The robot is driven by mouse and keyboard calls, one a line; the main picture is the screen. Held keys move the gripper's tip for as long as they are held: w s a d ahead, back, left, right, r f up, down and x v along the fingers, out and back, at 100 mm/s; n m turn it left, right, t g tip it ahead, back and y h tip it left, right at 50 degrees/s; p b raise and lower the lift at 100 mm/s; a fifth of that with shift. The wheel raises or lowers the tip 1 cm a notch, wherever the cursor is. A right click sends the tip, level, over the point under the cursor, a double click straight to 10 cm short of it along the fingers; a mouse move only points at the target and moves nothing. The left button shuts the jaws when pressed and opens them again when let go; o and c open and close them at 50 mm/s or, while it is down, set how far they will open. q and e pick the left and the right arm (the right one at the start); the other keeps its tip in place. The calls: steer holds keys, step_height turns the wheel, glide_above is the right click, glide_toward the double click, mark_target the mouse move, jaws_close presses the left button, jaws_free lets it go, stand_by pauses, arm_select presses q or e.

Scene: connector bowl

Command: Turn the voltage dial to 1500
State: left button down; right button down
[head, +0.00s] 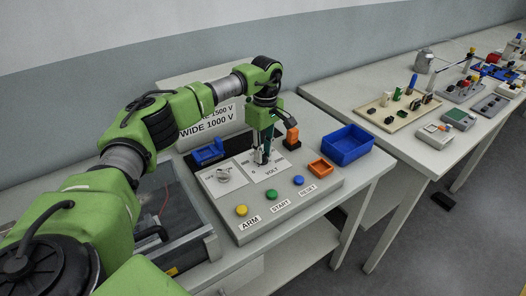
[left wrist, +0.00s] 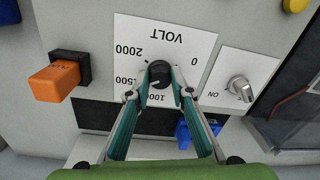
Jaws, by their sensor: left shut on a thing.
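The black voltage dial (left wrist: 160,72) sits on the white VOLT plate (left wrist: 178,40), which also shows in the head view (head: 270,168). In the left wrist view the plate is upside down, with 0, 2000 and 1000 readable and a partly hidden label ending in 500 at the left. My left gripper (head: 262,155) points down at the plate. Its fingertips (left wrist: 160,84) are closed around the dial from both sides. A small pale mark shows at the dial's lower-left side; its exact pointing is hard to tell. My right gripper is not in view.
The panel has a grey ON knob (left wrist: 240,90), an orange plug (left wrist: 54,82), and yellow (head: 241,210), green (head: 270,205) and blue (head: 298,180) buttons. A blue bin (head: 346,146) stands right of the panel. A second table (head: 400,140) holds several small items.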

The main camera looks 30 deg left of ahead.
mark_target(264, 153)
arm_select(q)
steer(key=shift+w+a+r, duration=0.1)
steer(key=shift+r, duration=0.05)
steer(key=c, duration=1.8)
jaws_free()
steer(key=r, duration=1.2)
steer(key=shift+w, duration=0.2)
steer(key=shift+f, duration=0.15)
